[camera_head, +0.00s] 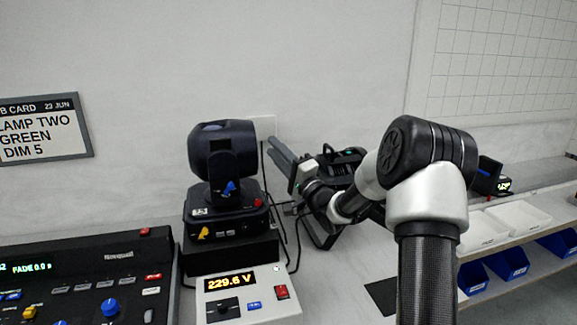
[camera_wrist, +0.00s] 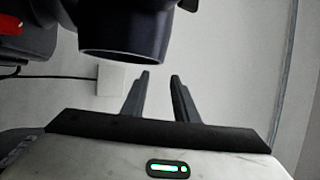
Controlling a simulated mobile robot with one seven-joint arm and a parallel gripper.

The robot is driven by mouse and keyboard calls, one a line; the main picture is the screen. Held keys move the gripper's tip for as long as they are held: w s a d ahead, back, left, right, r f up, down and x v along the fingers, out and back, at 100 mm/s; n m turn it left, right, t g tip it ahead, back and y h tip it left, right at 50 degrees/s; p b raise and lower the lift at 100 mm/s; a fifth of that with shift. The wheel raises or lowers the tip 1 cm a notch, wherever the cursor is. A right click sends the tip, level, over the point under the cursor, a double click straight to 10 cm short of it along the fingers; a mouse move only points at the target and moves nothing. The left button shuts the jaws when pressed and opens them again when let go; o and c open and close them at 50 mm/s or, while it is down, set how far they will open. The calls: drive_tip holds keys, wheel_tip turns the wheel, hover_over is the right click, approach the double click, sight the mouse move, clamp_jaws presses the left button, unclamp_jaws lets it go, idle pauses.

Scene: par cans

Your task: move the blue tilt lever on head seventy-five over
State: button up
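A dark moving-head lamp (camera_head: 222,150) stands on a black box left of centre in the head view. A blue lever (camera_head: 229,187) sits at the front of its yoke. A yellow lever (camera_head: 204,232) and a red lever (camera_head: 259,203) are on its base. My gripper (camera_head: 274,147) is to the right of the lamp, apart from the levers. In the wrist view its two fingers (camera_wrist: 160,75) stand apart with nothing between them. A dark round housing (camera_wrist: 123,35) fills the top there; the blue lever does not show.
A control desk (camera_head: 85,280) is at the lower left, and a power unit reading 229.6 V (camera_head: 245,299) stands before the lamp. Black cables (camera_head: 285,235) hang right of the lamp. Another dark fixture (camera_head: 338,165) is behind my arm. White trays (camera_head: 484,231) are at right.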

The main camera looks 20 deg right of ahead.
drive_tip(key=v, duration=0.6)
drive_tip(key=shift+s, duration=0.2)
drive_tip(key=shift+f, duration=0.1)
drive_tip(key=s+a+f+n+g+h, duration=0.1)
drive_tip(key=s+a+n+g+h, duration=0.25)
drive_tip(key=s, duration=0.95)
drive_tip(key=s+a+n+g+h, duration=0.15)
drive_tip(key=s+n+g, duration=0.35)
drive_tip(key=s, duration=0.9)
drive_tip(key=s+a+f+n+g+h, duration=0.15)
drive_tip(key=s+n+g+h, duration=0.35)
drive_tip(key=s, duration=0.8)
wheel_tip(320, 180, up, 14)
drive_tip(key=m+g+y+p, duration=0.1)
drive_tip(key=p, duration=1.1)
drive_tip(key=shift+w+a+f+m+p, duration=0.2)
drive_tip(key=shift+a+f+m+p, duration=0.1)
drive_tip(key=shift+a+m, duration=0.1)
